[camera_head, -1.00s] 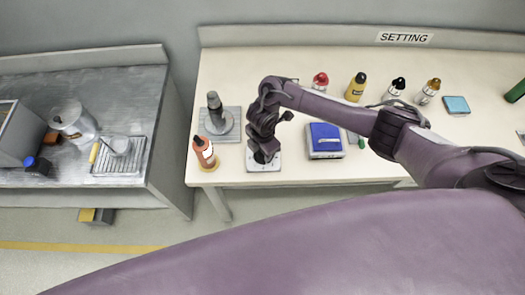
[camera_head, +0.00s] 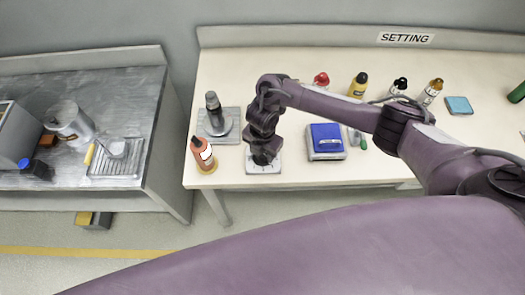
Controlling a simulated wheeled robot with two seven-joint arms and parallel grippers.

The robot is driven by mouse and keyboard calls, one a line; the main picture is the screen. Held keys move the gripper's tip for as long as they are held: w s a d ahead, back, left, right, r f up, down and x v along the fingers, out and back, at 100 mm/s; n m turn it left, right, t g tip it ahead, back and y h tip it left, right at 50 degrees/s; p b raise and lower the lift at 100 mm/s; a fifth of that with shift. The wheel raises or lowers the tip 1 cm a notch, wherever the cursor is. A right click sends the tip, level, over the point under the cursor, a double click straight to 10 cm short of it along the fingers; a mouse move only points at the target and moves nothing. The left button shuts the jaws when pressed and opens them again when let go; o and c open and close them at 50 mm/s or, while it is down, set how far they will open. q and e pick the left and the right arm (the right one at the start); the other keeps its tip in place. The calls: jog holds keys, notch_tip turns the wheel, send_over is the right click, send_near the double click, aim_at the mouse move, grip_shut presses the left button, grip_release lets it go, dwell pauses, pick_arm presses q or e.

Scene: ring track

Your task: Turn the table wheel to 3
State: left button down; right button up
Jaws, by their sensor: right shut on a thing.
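The table wheel's plate (camera_head: 252,168) is a small pale square with dark marks near the front edge of the cream table, left of centre. My right gripper (camera_head: 262,157) points down over the plate and is shut on the wheel. The arm and gripper hide most of the wheel, and the marks are too small to read. My left gripper is not in view.
An orange bottle (camera_head: 203,155) stands close left of the plate. A grey stand (camera_head: 217,123) is behind it, and a blue-topped box (camera_head: 326,138) is to the right. Several bottles stand farther back. A metal bench (camera_head: 130,85) is at left.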

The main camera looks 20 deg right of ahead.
aim_at(263, 154)
jog(key=o, duration=1)
notch_tip(263, 154, up, 7)
jog(key=shift+w+d+r+p, duration=0.1)
jog(key=shift+w+p, duration=0.05)
jog(key=shift+p, duration=0.45)
jog(key=shift+r, duration=0.35)
jog(key=shift+f, duration=0.1)
